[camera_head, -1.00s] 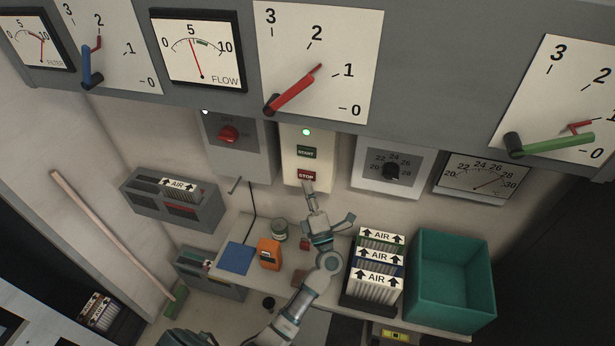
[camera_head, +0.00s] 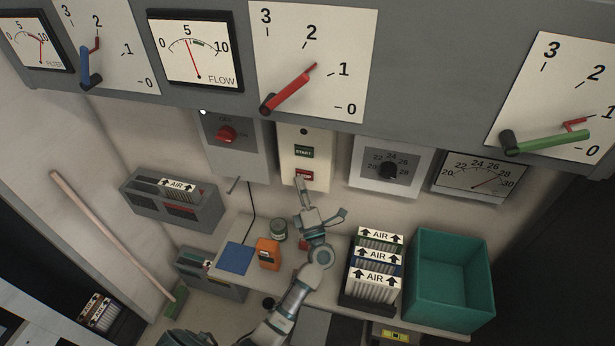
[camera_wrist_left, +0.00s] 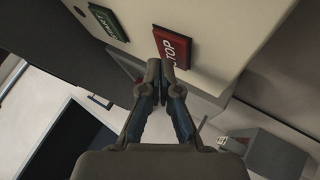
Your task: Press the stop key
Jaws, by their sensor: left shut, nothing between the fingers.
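The red stop key (camera_head: 306,174) sits on the cream panel (camera_head: 291,161), below the green start key (camera_head: 303,152). In the left wrist view the stop key (camera_wrist_left: 174,47) lies just past my fingertips, its lower left edge partly covered. My left gripper (camera_head: 300,182) is shut and empty, reaching up from below, its tips at the key's lower left. Whether the tips touch it I cannot tell. The panel lamp (camera_head: 304,131) is dark. My right gripper does not show.
A red rotary switch (camera_head: 227,134) is left of the panel and a black dial (camera_head: 388,170) right of it. Below are a shelf with an orange box (camera_head: 268,254), AIR filters (camera_head: 374,286) and a teal bin (camera_head: 452,312). Big gauges overhang above.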

